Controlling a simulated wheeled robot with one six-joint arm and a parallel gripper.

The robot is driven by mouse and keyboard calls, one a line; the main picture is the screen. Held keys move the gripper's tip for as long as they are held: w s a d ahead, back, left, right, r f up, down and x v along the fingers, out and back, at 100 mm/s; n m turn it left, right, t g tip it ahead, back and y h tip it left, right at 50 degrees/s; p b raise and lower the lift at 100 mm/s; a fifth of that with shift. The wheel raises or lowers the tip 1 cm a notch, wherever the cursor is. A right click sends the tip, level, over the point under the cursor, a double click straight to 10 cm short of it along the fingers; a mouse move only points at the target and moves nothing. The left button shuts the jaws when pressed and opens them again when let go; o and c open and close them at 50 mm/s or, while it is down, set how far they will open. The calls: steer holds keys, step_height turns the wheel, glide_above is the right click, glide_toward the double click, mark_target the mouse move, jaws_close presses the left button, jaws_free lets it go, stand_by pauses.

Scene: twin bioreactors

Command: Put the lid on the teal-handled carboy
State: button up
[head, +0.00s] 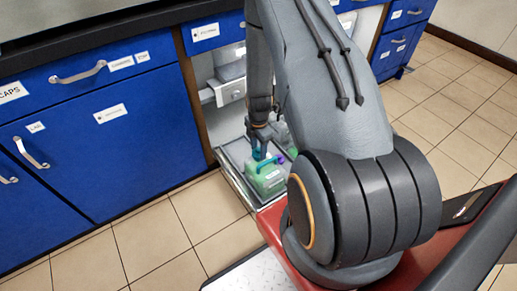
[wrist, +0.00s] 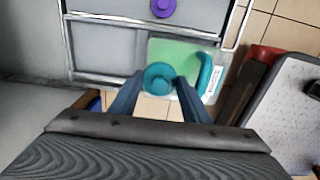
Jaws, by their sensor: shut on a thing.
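The teal-handled carboy (head: 268,184) is a green, box-like container standing on the pulled-out tray (head: 233,178). In the wrist view the carboy (wrist: 180,50) shows its green top, with the teal handle (wrist: 205,72) on the right. My gripper (wrist: 152,88) is shut on a round teal lid (wrist: 159,76). The lid overlaps the carboy's near edge in that view; I cannot tell whether it touches the carboy. In the head view my gripper (head: 261,146) points down just above the carboy. The carboy's opening is not visible.
A purple round cap (wrist: 163,7) lies beyond the carboy in the wrist view. Blue cabinets (head: 110,140) flank the open bay with grey equipment (head: 230,75). The tray has a raised metal rim. Tiled floor (head: 150,245) is clear at front left.

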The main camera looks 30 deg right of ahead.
steer(key=shift+f, duration=0.3)
stand_by(0.4)
steer(key=o, duration=1.6)
steer(key=shift+c, duration=0.2)
steer(key=shift+r+p, duration=2.2)
steer(key=shift+r, duration=0.85)
steer(key=shift+c, duration=0.4)
jaws_close()
